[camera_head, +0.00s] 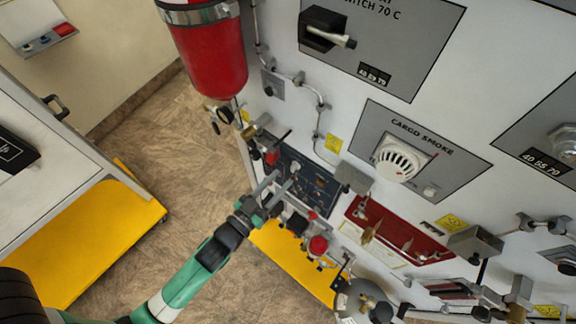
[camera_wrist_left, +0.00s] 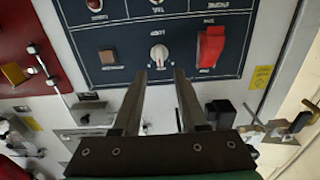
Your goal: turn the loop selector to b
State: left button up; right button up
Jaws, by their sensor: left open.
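A dark blue panel (camera_wrist_left: 120,38) is on the wall in the left wrist view. A small white rotary knob (camera_wrist_left: 158,53) sits low in its middle; it looks like the loop selector, but its lettering is too small to read. My left gripper (camera_wrist_left: 160,74) is open, with its fingertips just below the knob in the picture and one to each side. Nothing is between the fingers, and no contact with the knob shows. In the head view, my left gripper (camera_head: 281,182) is in front of the same blue panel (camera_head: 312,190) and partly covers it.
A red guarded switch (camera_wrist_left: 210,47) is right of the knob and a brown square button (camera_wrist_left: 107,57) left. In the head view, a red cylinder (camera_head: 208,55) hangs above, a red panel (camera_head: 400,237) is to the right, and valves (camera_head: 318,246) are below.

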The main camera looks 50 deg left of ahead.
aim_at(292, 168)
pick_arm(q)
jog(key=w, duration=0.4)
jog(key=shift+a, duration=0.35)
grip_shut()
